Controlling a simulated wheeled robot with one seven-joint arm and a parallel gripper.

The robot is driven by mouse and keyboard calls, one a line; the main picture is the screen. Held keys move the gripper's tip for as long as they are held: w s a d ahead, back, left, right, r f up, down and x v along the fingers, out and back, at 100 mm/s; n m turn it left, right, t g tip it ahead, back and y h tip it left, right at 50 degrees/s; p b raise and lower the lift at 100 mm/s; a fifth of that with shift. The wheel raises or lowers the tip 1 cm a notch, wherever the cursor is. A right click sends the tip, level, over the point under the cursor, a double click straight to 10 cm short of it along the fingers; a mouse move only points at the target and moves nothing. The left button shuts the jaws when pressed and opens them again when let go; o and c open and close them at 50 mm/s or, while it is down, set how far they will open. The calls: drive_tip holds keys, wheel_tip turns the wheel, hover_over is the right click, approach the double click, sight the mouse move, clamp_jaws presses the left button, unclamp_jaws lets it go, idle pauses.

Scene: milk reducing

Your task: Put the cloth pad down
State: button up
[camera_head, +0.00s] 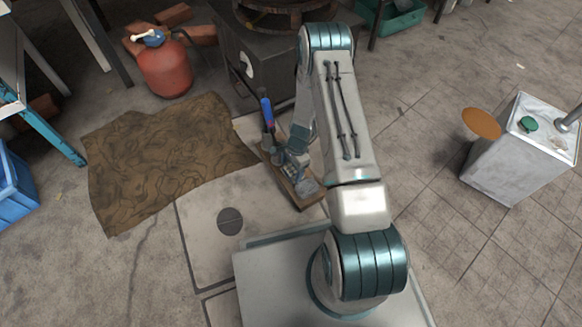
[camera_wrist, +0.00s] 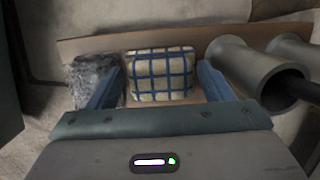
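The cloth pad (camera_wrist: 160,76), cream with a blue check, lies on a tan wooden tray (camera_wrist: 190,43) in the wrist view. In the head view the tray (camera_head: 312,202) is on the floor beside my base, and the pad shows small and partly covered (camera_head: 288,171). My gripper (camera_wrist: 159,66) has its two blue fingers apart, one on each side of the pad. Narrow gaps seem to show between the fingers and the pad. In the head view my gripper (camera_head: 296,158) is low over the tray.
A grey crinkled clump (camera_wrist: 90,80) lies left of the pad, and grey metal cylinders (camera_wrist: 252,76) lie right of it. A blue-handled tool (camera_head: 267,112) stands at the tray's far end. A brown cloth (camera_head: 160,155), red gas bottle (camera_head: 165,70) and metal can (camera_head: 515,160) stand around.

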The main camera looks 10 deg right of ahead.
drive_tip(key=shift+r, duration=0.1)
wheel_tip(320, 180, up, 35)
drive_tip(key=s+n+p, duration=0.3)
drive_tip(key=n+p, duration=0.3)
drive_tip(key=n, duration=0.1)
drive_tip(key=s+r+n+t+h, duration=0.1)
drive_tip(key=s+r+n, duration=0.6)
drive_tip(key=s+r, duration=0.8)
drive_tip(key=shift+s+r+n+t+h, duration=0.3)
drive_tip(key=shift+s+r+t+h, duration=0.15)
drive_tip(key=shift+s, duration=0.75)
